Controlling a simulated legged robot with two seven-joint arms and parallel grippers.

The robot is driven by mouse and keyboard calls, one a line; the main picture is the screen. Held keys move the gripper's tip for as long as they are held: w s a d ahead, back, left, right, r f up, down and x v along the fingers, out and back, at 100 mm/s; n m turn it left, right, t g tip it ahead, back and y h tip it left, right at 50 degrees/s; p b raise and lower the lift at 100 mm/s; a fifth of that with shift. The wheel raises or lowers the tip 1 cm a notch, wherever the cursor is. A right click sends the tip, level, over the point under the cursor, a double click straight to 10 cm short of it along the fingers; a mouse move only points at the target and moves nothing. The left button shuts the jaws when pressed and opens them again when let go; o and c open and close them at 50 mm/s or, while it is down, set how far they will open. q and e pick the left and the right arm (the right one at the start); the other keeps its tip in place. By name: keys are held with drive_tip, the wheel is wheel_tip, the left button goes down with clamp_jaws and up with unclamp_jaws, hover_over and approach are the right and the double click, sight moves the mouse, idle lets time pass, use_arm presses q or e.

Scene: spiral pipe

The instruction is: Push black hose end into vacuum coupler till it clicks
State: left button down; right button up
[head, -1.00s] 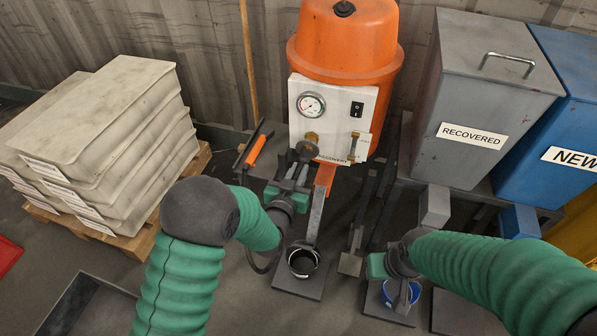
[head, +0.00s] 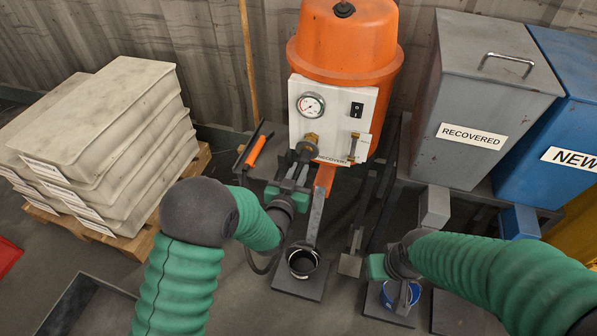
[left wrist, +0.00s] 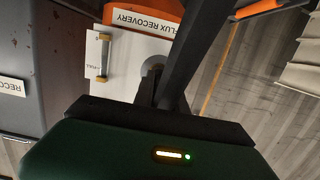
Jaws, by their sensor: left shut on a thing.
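The brass vacuum coupler (head: 311,138) sticks out low on the white front panel of the orange machine. The dark hose end (head: 304,152) is just in front of and below it, in line with it. The two look touching or nearly so; I cannot tell how deep it sits. My left gripper (head: 298,171) is shut on the hose end. In the left wrist view, a dark finger (left wrist: 192,50) hides most of the joint, and a grey round part (left wrist: 153,66) shows beside it. My right gripper (head: 405,294) is low at the blue bucket (head: 388,297); its jaw state is unclear.
The orange machine (head: 345,45) carries a gauge (head: 311,105) and a switch. A tool with an orange handle (head: 257,150) lies left of my left gripper. Grey (head: 485,100) and blue (head: 558,130) bins stand right; stacked bags (head: 100,140) left.

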use_arm(q)
drive_tip(key=shift+w+r, duration=0.15)
drive_tip(key=shift+r, duration=0.1)
drive_tip(key=c, duration=1.5)
unclamp_jaws()
drive_tip(key=shift+o, duration=1.1)
drive_tip(key=shift+d+f, duration=0.1)
drive_tip(key=shift+f, duration=0.1)
